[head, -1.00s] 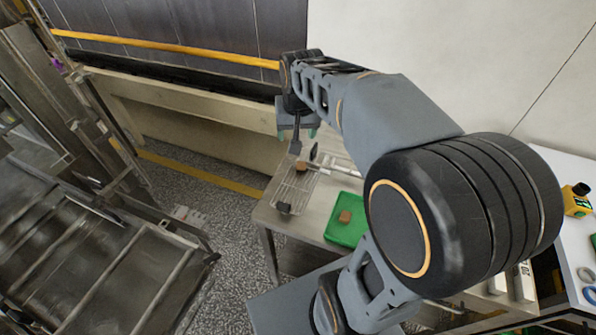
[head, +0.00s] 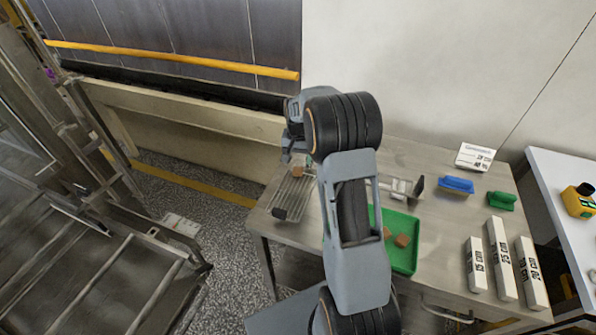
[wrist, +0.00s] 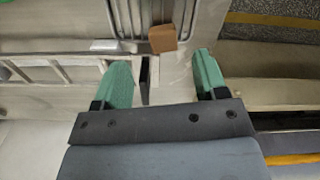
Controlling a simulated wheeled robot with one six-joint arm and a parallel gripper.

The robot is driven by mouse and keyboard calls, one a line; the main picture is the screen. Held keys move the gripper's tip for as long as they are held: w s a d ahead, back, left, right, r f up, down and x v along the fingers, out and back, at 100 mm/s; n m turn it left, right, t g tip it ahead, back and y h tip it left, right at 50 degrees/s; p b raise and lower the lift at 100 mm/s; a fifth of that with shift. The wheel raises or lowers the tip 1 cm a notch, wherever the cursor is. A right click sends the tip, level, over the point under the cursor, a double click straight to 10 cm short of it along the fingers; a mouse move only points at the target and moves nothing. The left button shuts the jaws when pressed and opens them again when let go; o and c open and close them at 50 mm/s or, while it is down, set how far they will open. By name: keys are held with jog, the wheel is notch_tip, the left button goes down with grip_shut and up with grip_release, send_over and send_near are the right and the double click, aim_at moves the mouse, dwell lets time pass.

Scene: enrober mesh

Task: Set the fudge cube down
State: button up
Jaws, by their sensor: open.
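A brown fudge cube (wrist: 163,38) lies on the wire mesh rack (wrist: 125,18), close to the rack's near edge in the wrist view. In the head view the cube (head: 297,172) sits at the far end of the rack (head: 291,199). My gripper (wrist: 162,78) is open, with its two green fingers apart and nothing between them. The cube lies ahead of the fingertips, apart from them. In the head view my gripper is mostly hidden by my arm. A green tray (head: 409,262) beside my arm holds more brown cubes (head: 403,240); my arm hides part of it.
The metal table holds a gauge-like metal tool (head: 403,187), a blue brush (head: 456,184), a green brush (head: 501,200), several labelled white blocks (head: 502,262) and a small sign (head: 475,157). A wall rises behind. Open floor lies left of the table.

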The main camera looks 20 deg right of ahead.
aim_at(297, 172)
jog(key=shift+w+a+f+p, duration=0.1)
jog(key=shift+f+p, duration=0.35)
jog(key=shift+f, duration=1.25)
jog(key=shift+a+f+p, duration=0.1)
jog(key=shift+f+p, duration=0.35)
jog(key=shift+f, duration=1.2)
jog(key=shift+c, duration=0.2)
jog(key=c, duration=0.8)
